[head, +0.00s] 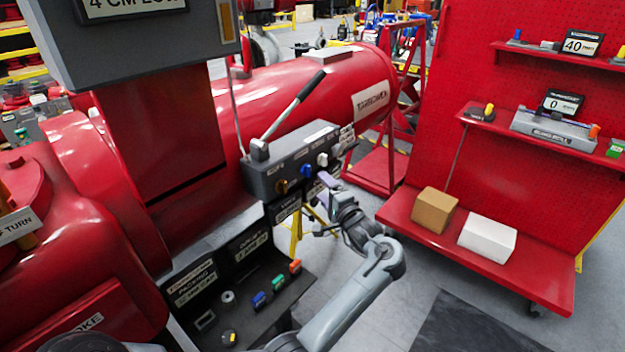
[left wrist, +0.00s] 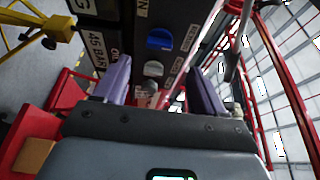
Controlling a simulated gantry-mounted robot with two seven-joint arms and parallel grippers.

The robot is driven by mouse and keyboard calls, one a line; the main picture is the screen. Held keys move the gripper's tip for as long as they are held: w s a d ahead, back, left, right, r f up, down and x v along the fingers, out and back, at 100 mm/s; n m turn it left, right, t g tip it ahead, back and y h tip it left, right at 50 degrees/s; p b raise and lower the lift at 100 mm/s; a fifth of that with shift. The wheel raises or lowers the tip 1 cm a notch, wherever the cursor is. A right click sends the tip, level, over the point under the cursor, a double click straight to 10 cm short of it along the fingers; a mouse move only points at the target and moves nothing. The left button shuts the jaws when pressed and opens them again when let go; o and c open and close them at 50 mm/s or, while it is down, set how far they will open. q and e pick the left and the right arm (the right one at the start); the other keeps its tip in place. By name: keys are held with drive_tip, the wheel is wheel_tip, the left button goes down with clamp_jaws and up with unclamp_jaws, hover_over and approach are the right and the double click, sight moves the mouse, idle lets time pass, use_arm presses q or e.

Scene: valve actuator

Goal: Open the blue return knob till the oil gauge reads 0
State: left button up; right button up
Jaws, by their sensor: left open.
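The blue return knob (head: 306,170) sits on the front of a dark grey box (head: 290,160), between a yellow-brown knob (head: 282,186) and a white knob (head: 322,159). The left wrist view shows the blue knob (left wrist: 160,39) beyond the fingertips, with the pale knob (left wrist: 153,69) nearer. My left gripper (head: 327,186) is just in front of and below the box. In the wrist view its purple fingers (left wrist: 160,82) are apart, with nothing clearly held between them. A plate reading 45 BAR (left wrist: 97,50) shows there; I cannot tell whether it is the oil gauge. My right gripper is not in view.
A lever with a black handle (head: 310,88) rises from the box. A bench (head: 262,275) with coloured blocks lies below. A red shelf rack (head: 545,270) at the right holds a brown box (head: 434,210), a white box (head: 487,238) and displays reading 40 (head: 582,43) and 0 (head: 563,104).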

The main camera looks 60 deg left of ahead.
sight(310, 172)
use_arm(q)
drive_tip(key=a, duration=0.2)
drive_tip(key=a+b, duration=0.1)
drive_tip(key=a, duration=0.2)
drive_tip(key=a+b, duration=0.1)
drive_tip(key=a, duration=0.2)
drive_tip(key=shift+w, duration=0.3)
drive_tip(key=c, duration=1.1)
drive_tip(key=shift+o, duration=0.2)
